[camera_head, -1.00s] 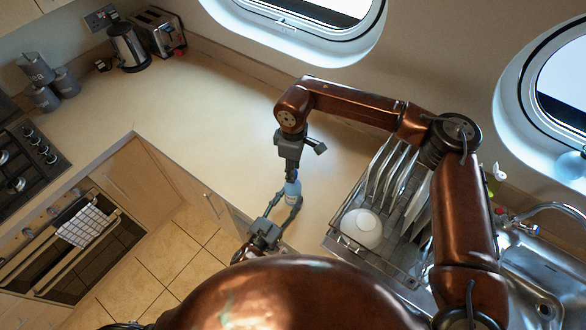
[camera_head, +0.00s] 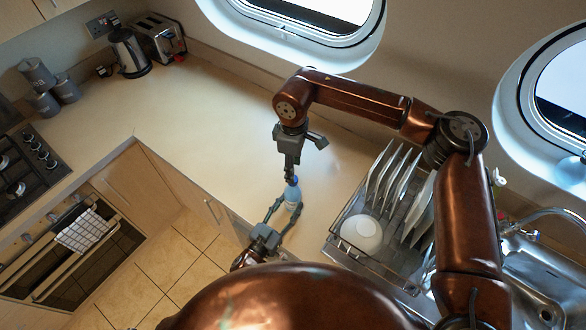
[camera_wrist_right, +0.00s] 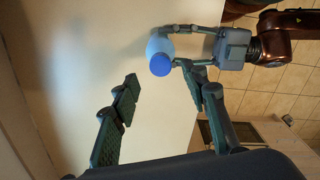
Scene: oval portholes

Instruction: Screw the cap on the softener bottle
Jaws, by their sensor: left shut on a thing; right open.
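The softener bottle (camera_head: 293,196) is pale blue and stands upright near the counter's front edge. A blue cap (camera_wrist_right: 160,64) sits on its top in the right wrist view; whether it is tight cannot be told. My left gripper (camera_head: 290,205) is shut on the bottle's sides from the front; it also shows in the right wrist view (camera_wrist_right: 180,46). My right gripper (camera_head: 290,176) points down just above the bottle. Its fingers are spread apart and empty in the right wrist view (camera_wrist_right: 160,76), with the cap beyond the tips and not gripped.
A dish rack (camera_head: 345,245) with plates and a white bowl (camera_head: 361,233) stands right of the bottle, beside the sink (camera_head: 540,270). A kettle (camera_head: 130,52), toaster (camera_head: 160,38) and grey canisters (camera_head: 42,85) stand at the back left. The counter (camera_head: 180,110) between is clear.

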